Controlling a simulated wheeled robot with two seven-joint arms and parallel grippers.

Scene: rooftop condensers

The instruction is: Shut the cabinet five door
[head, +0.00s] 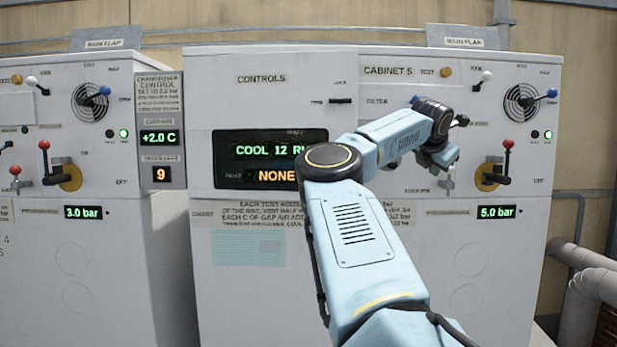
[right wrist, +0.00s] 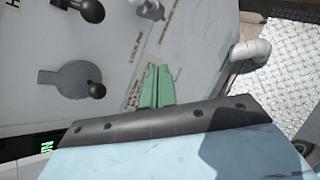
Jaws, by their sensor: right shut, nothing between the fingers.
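Cabinet five (head: 480,250) is the pale grey unit at the right in the head view, with its "CABINET 5" label (head: 388,71) near the top. Its front looks roughly in line with the controls panel, but my arm covers part of it, and I cannot tell whether the door stands ajar. My right gripper (head: 448,184) is in front of this cabinet, left of its yellow-based red lever (head: 490,172). In the right wrist view its green fingers (right wrist: 156,88) are together and empty, over a pale panel (right wrist: 130,45); contact is unclear. My left gripper is out of view.
The controls panel (head: 270,90) with its lit display (head: 270,158) stands left of cabinet five. Another cabinet (head: 100,240) with similar levers is further left. Thick pipes (head: 590,290) run at the lower right. A knob (right wrist: 97,90) protrudes near the fingers in the wrist view.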

